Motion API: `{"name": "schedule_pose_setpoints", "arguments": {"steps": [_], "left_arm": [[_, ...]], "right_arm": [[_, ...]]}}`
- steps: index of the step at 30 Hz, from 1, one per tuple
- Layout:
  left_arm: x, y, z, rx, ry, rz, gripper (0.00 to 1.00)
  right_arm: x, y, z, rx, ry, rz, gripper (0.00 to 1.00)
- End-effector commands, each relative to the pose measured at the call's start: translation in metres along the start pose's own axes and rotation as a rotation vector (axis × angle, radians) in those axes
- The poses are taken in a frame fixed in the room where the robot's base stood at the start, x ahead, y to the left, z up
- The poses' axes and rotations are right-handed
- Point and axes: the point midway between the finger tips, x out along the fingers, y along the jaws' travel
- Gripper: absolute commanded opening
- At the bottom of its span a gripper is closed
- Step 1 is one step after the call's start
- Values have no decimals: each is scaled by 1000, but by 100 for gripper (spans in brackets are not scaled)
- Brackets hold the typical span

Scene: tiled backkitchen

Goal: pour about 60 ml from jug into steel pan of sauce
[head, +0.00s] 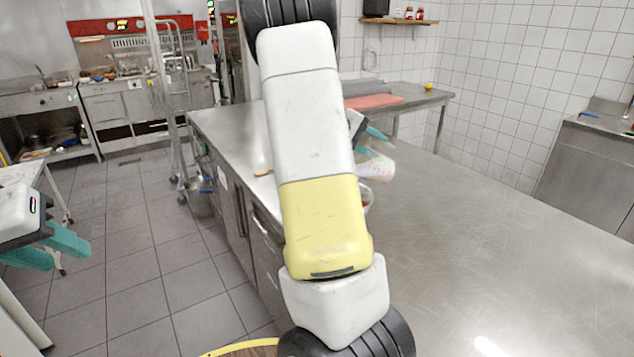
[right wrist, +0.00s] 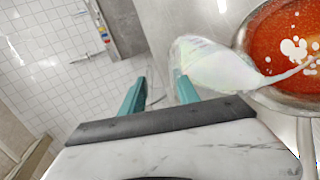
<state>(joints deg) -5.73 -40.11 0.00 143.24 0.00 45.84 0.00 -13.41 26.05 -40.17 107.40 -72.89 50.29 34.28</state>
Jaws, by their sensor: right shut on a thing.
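The translucent jug (head: 374,165) is tilted beside the steel pan (head: 367,196), which my right arm mostly hides in the head view. In the right wrist view the jug (right wrist: 215,65) points its lip over the pan's edge. The pan (right wrist: 243,38) holds red sauce (right wrist: 272,40) with white blobs on it. A white streak runs from the jug's lip over the sauce. My right gripper (right wrist: 160,92) is shut on the jug at its handle side; the grip itself is partly unclear. My left gripper (head: 47,250) is open and empty at the far left, away from the counter.
The steel counter (head: 480,240) is bare to the right of the pan. A wheeled rack (head: 170,100) stands at left on the tiled floor. A sink unit (head: 590,165) is at the right.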

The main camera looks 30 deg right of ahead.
Motion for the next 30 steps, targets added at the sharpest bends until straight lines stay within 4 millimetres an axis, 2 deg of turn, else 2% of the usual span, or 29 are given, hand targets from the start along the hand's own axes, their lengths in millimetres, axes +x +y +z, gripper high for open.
{"name": "schedule_pose_setpoints", "arguments": {"steps": [30], "left_arm": [[0,0,0,0,0,0,36]], "right_arm": [[-4,1,-1,-5,-2,35,0]]}}
